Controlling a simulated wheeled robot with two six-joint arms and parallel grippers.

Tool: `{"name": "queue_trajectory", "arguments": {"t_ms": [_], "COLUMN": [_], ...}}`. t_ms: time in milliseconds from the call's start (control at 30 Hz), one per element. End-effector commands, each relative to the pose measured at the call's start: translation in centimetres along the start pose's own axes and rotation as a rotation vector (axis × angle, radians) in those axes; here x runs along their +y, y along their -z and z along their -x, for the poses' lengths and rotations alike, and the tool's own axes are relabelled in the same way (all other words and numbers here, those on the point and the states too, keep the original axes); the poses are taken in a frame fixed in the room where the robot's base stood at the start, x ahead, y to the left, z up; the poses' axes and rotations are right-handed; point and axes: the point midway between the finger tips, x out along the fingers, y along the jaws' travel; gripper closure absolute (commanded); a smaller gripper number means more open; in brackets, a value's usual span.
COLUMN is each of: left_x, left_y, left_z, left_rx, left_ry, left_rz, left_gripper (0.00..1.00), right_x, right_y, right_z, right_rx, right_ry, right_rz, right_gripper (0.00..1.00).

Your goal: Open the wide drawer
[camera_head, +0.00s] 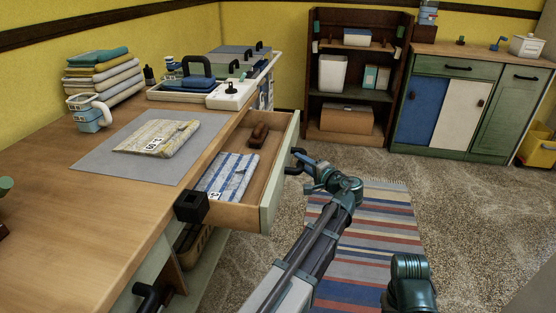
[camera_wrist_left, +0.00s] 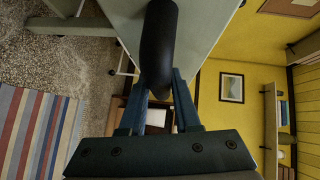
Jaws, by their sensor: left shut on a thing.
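The wide drawer (camera_head: 268,190) stands pulled out from the wooden-topped bench, so its inside shows. A folded striped cloth (camera_head: 228,177) and a brown wooden object (camera_head: 258,134) lie in it. My left gripper (camera_head: 304,167) is at the drawer's front, shut on its black handle (camera_head: 294,163). In the left wrist view the thick black handle (camera_wrist_left: 158,45) runs between the blue fingers of the left gripper (camera_wrist_left: 160,88), against the pale drawer front (camera_wrist_left: 205,22). My right gripper is not in view.
The bench top (camera_head: 95,205) holds a grey mat (camera_head: 105,160) with a folded cloth, a mug (camera_head: 88,113) and stacked towels (camera_head: 103,75). A striped rug (camera_head: 375,225) covers the floor right of the drawer. A dark shelf (camera_head: 358,85) and green cabinet (camera_head: 450,100) stand at the back.

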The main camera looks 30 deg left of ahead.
Motion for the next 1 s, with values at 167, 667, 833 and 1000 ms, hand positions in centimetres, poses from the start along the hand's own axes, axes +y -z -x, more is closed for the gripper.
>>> {"name": "queue_trajectory", "arguments": {"t_ms": [167,667,833,1000], "left_x": [1.0,2.1,2.1,2.1], "left_y": [3.2,6.9,7.1,7.2], "left_z": [3.0,7.0,7.2,7.3], "left_rx": [0.002,-0.001,0.001,0.003], "left_ry": [-0.004,-0.004,-0.004,-0.005], "left_rz": [0.001,0.002,0.002,0.001], "left_gripper": [1.0,1.0,1.0,1.0], "right_x": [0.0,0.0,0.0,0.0], "right_y": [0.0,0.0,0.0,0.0], "right_z": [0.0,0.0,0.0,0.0], "right_rx": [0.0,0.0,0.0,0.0], "right_ry": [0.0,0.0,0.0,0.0], "right_rz": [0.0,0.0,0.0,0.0], "right_gripper": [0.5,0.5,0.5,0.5]}}
